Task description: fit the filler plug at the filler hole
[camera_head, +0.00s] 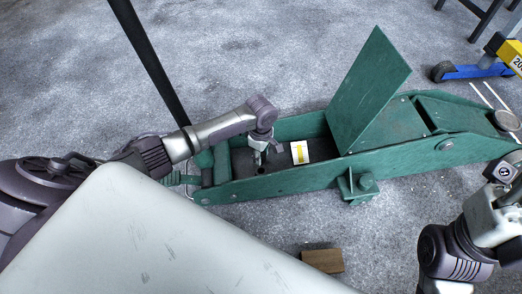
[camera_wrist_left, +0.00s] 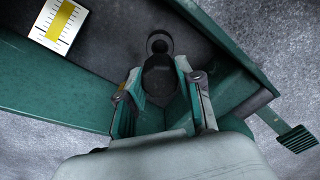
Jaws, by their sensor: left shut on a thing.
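The filler plug (camera_wrist_left: 158,82) is a dark round piece between the fingers of my left gripper (camera_wrist_left: 160,98) in the left wrist view. My left gripper is shut on it. Just beyond the plug is the filler hole (camera_wrist_left: 159,43), a dark round opening with a ring, in the floor of the green trolley jack (camera_wrist_left: 60,95). The plug looks close to the hole but offset from it; I cannot tell whether they touch. In the head view my left gripper (camera_head: 262,154) points down into the open body of the jack (camera_head: 290,183).
The jack's cover plate (camera_head: 368,90) stands tilted up to the right of my left gripper. A white and yellow label (camera_head: 299,152) lies inside the jack. A black handle (camera_head: 150,62) rises at the left. A brown block (camera_head: 323,260) lies on the floor in front.

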